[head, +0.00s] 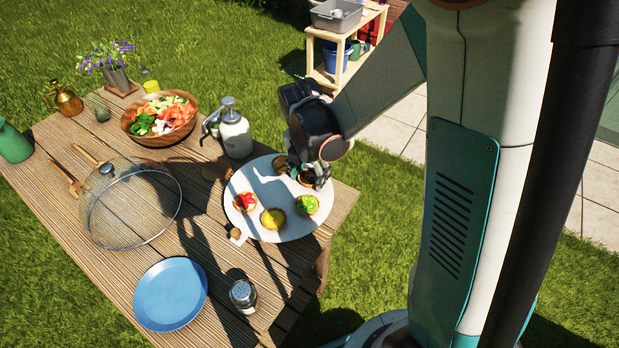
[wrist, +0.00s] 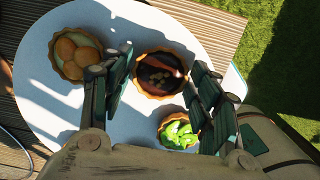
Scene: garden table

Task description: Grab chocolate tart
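The chocolate tart (wrist: 160,75) has a dark filling and a brown crust. It sits on a round white plate (wrist: 108,24) in the wrist view. My gripper (wrist: 160,62) is open above the plate, with one finger on each side of the tart. I cannot tell whether the fingers touch the crust. In the head view my gripper (head: 308,178) is over the right side of the plate (head: 262,182) and hides most of the chocolate tart.
A kiwi tart (wrist: 178,132) lies close to my right finger, and an apricot tart (wrist: 74,55) is at left. A red-topped tart (head: 244,201) and a yellow tart (head: 273,218) share the plate. A soap dispenser (head: 235,136) stands behind the plate. A blue plate (head: 170,294) lies in front.

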